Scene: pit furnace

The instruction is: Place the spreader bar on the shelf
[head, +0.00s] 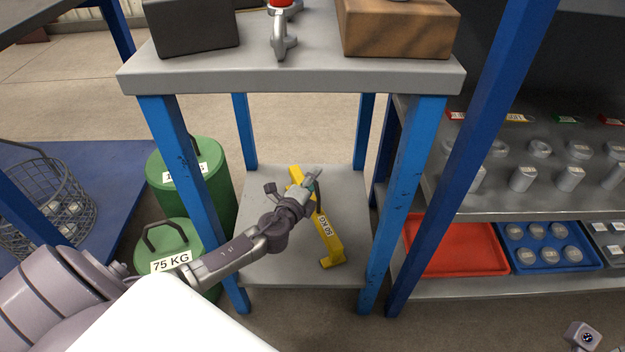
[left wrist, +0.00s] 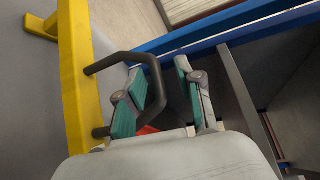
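The yellow spreader bar (head: 333,250) lies on the grey lower shelf (head: 262,265) of a blue-legged stand, with a label on its side. In the left wrist view, the spreader bar (left wrist: 72,75) runs along the left, with a black loop handle (left wrist: 118,57) sticking out from it. My left gripper (head: 312,180) reaches between the stand's legs to the bar. In the left wrist view its teal-padded fingers (left wrist: 165,92) are apart, one overlapping the handle loop. Part of the handle is hidden behind that finger; I cannot tell whether they touch. My right gripper's fingers are not visible.
The stand's grey top (head: 310,75) lies above my left arm, carrying a dark block (head: 195,27) and a wooden block (head: 400,30). Green weights (head: 165,245) stand left of it. A rack with a red tray (head: 455,247) and blue tray (head: 550,262) is right.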

